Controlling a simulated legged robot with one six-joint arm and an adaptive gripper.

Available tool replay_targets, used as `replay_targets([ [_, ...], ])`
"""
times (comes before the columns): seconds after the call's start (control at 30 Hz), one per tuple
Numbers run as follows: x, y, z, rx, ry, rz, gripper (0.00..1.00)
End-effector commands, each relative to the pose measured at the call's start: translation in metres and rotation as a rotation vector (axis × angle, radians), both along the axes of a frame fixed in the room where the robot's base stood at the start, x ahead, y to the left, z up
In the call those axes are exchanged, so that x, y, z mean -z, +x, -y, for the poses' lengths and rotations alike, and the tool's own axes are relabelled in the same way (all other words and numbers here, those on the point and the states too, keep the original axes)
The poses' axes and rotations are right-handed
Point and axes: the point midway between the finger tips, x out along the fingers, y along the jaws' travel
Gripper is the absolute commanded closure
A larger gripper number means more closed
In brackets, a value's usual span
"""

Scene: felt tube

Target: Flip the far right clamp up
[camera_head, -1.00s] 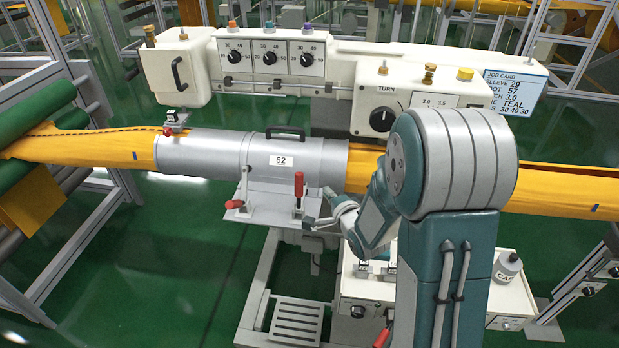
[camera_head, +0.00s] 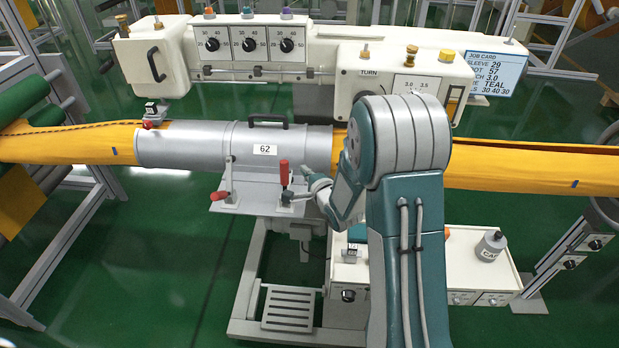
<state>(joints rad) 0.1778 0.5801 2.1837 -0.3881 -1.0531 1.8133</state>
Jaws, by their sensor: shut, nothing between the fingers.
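A grey sleeve (camera_head: 190,145) labelled 62 surrounds the orange felt tube (camera_head: 70,142). Two red-handled clamps sit on the grey plate (camera_head: 260,190) below the sleeve. The right clamp (camera_head: 284,174) has its red handle standing upright. The left clamp (camera_head: 220,195) has its handle lying low, pointing left. My gripper (camera_head: 308,180) is shut and empty, just right of the right clamp's handle. It is small in the picture, and I cannot tell whether it touches the clamp. My own arm hides part of the tube and machine right of the sleeve.
A white control housing (camera_head: 250,52) with dials and knobs stands behind the sleeve. A stepped pedal plate (camera_head: 290,306) is below. Green floor (camera_head: 150,250) is open at front left.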

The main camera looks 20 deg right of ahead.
Motion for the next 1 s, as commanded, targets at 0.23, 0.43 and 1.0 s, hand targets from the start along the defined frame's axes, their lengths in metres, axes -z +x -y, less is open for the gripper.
replay_targets([
  [0.23,0.006,0.034,-0.006,-0.001,0.000,0.001,1.00],
  [0.43,0.004,0.033,-0.017,-0.002,0.000,0.000,1.00],
  [1.0,0.000,0.014,-0.034,0.000,0.000,0.000,1.00],
])
